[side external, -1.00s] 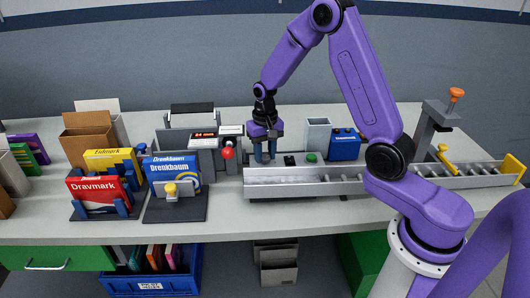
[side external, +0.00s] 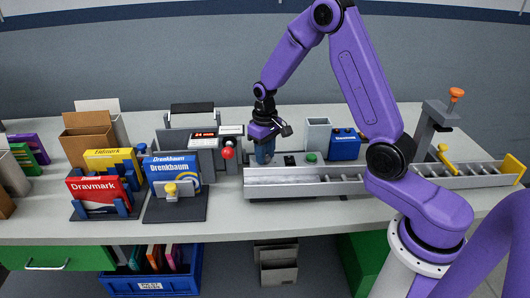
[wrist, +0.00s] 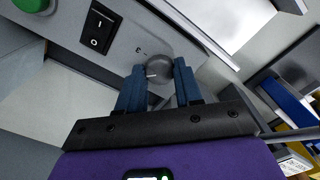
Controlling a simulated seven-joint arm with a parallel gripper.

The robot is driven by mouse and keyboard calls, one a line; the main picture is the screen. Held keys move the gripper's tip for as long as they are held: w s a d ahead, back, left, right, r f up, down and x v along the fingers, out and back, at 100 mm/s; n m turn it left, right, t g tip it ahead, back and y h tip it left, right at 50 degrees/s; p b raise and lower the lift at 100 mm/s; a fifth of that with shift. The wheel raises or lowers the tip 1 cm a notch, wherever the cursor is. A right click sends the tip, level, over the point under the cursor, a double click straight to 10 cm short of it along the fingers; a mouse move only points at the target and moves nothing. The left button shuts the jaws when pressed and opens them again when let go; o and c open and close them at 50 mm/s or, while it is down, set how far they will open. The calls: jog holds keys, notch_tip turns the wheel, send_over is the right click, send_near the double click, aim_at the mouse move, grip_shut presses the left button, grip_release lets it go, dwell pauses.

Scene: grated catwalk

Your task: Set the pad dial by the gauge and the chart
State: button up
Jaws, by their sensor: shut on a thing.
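The pad dial (wrist: 160,70) is a round grey knob with a pale pointer mark toward the left in the wrist view, on a grey panel. My gripper (wrist: 158,78) has its blue fingers on either side of the dial, shut on it. In the side view my gripper (side external: 265,155) hides the dial. The gauge (side external: 204,135) is a small display with red digits on the grey machine to the left. Its digits are too small to read surely. I cannot make out which thing is the chart.
A black rocker switch (wrist: 99,28) and a green button (side external: 311,157) are beside the dial. A red ball knob (side external: 228,152) stands close left of my gripper. A metal channel (side external: 305,182) runs in front. A blue box (side external: 345,144) and boxed goods (side external: 172,175) stand nearby.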

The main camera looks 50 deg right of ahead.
jog(key=o, duration=1)
jog(key=shift+o, duration=0.2)
jog(key=shift+r, duration=0.1)
notch_tip(320, 180, up, 17)
jog(key=shift+r, duration=0.15)
jog(key=shift+a, duration=0.1)
